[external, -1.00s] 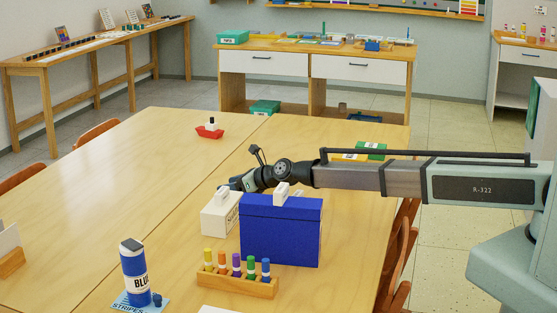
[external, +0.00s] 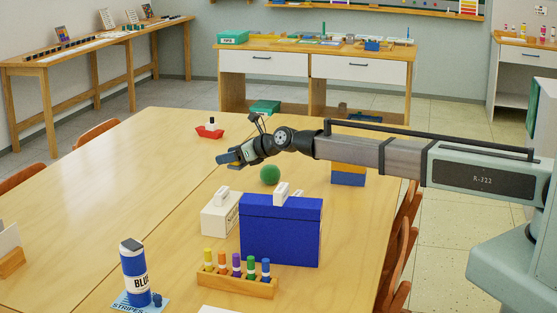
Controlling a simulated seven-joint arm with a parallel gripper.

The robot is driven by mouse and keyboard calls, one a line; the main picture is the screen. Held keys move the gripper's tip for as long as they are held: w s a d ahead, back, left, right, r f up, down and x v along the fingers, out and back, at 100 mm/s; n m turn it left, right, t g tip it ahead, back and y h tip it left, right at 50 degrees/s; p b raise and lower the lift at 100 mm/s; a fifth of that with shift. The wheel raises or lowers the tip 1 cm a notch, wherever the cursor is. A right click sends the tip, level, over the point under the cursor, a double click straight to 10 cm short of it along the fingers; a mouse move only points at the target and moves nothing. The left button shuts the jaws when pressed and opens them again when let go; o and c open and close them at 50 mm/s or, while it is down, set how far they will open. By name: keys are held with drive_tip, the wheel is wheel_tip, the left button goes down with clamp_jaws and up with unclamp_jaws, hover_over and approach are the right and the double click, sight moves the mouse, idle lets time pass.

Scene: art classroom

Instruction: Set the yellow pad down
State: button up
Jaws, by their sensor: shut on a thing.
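My gripper (external: 228,159) is over the middle of the table, beyond the white box, pointing left. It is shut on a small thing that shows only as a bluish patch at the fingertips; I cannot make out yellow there. A block with a yellow band above a blue one (external: 348,173) stands on the table behind my forearm, which hides its top. I cannot tell whether that yellow band is the pad.
A blue box (external: 281,230) and a white box (external: 219,214) stand nearest below my arm. A green ball (external: 270,175) lies beyond them. A paint rack (external: 237,284), blue bottle (external: 135,275) and red toy boat (external: 209,131) are also on the table (external: 120,190). The table's left half is mostly clear.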

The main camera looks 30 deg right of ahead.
drive_tip(key=w+d+m+t+h, duration=0.15)
drive_tip(key=w+d, duration=0.25)
drive_tip(key=d, duration=1.1)
drive_tip(key=w+d+m+h, duration=0.2)
drive_tip(key=w+d, duration=0.3)
drive_tip(key=d, duration=1)
drive_tip(key=w+d+m+t+h, duration=0.15)
drive_tip(key=w+d, duration=0.25)
drive_tip(key=d, duration=1.1)
drive_tip(key=n+g+y, duration=0.4)
drive_tip(key=n+y, duration=0.2)
drive_tip(key=n, duration=0.1)
hover_over(320, 162)
drive_tip(key=shift+y, duration=0.3)
drive_tip(key=shift+d+f, duration=0.1)
drive_tip(key=shift+f, duration=4.65)
drive_tip(key=shift+f, duration=0.15)
drive_tip(key=o, duration=1.1)
drive_tip(key=shift+c, duration=0.2)
